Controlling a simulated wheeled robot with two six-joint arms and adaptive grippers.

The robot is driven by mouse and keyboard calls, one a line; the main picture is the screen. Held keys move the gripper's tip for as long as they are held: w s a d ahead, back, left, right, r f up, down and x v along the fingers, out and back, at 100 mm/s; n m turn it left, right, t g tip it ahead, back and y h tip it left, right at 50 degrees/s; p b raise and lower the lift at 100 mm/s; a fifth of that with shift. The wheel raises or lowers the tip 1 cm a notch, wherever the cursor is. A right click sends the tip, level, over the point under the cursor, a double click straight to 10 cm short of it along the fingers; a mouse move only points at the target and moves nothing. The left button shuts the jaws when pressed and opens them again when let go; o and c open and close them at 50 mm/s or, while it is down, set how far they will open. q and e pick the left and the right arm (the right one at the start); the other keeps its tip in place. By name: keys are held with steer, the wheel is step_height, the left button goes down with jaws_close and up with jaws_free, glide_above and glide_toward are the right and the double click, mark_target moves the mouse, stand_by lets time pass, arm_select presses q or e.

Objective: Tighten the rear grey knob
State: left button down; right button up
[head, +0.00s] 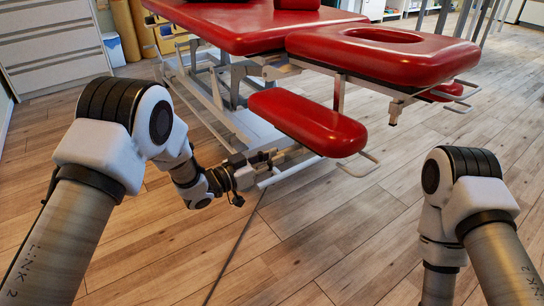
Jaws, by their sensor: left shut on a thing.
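The red treatment table (232,30) stands at the top of the head view, on a light metal frame. A lower red padded armrest (308,122) hangs under its head section. My left gripper (268,158) is at the metal frame by the near left side of this armrest, low over the floor. It is shut on a small grey knob there, mostly hidden by the fingers. I cannot see how tight the knob is. My right arm comes in from the right, but its gripper is out of view.
The red headrest (420,62) with a face hole juts out to the right. Metal bars (360,165) stick out below the armrest. A grey drawer cabinet (50,45) and a white bin (114,50) stand at the back left.

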arm_select(q)
steer(key=m+p, duration=0.1)
steer(key=m, duration=0.2)
steer(key=shift+r, duration=0.1)
steer(key=m+p, duration=0.1)
steer(key=m, duration=0.3)
steer(key=shift+m+p, duration=0.3)
steer(key=m, duration=0.9)
stand_by(0.3)
steer(key=c, duration=1.1)
jaws_free()
